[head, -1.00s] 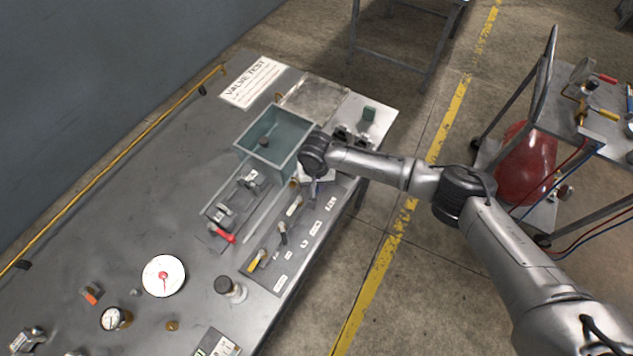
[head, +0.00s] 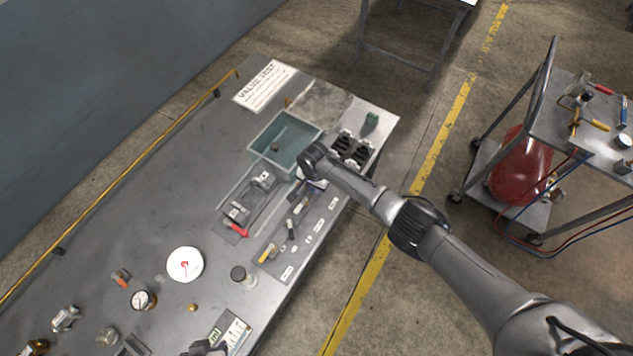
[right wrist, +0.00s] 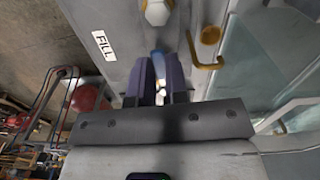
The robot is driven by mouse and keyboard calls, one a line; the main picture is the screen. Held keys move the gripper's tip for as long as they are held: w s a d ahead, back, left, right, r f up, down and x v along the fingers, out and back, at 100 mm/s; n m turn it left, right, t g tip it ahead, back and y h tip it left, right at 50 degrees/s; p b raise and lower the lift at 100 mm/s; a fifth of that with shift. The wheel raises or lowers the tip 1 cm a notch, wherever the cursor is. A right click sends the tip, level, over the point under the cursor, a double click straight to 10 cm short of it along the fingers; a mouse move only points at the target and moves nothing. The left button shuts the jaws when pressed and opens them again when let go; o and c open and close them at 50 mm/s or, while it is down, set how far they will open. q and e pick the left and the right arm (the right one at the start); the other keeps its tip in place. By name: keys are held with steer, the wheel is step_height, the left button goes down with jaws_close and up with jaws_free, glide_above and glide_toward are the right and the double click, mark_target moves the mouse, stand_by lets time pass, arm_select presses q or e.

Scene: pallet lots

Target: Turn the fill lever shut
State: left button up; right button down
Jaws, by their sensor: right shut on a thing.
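The fill lever (right wrist: 159,62) shows as a blurred blue handle in the right wrist view, close by the "FILL" label (right wrist: 104,45). My right gripper (right wrist: 161,78) is shut on it, one purple-blue finger on each side. A pale valve body (right wrist: 157,12) lies just beyond the lever. In the head view my right wrist is over the far end of the lever panel (head: 283,250) and hides most of the lever and the fingers. My left gripper (head: 205,349) shows only as a dark part at the bottom edge; its jaws cannot be made out.
A green open tank (head: 263,152) stands beside the lever panel. A brass hook-shaped part (right wrist: 208,42) is right of the fingers. A cart (head: 590,130) stands at right.

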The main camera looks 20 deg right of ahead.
steer(key=shift+w+a+m, duration=0.15)
steer(key=shift+m, duration=0.45)
steer(key=c, duration=1.1)
jaws_free()
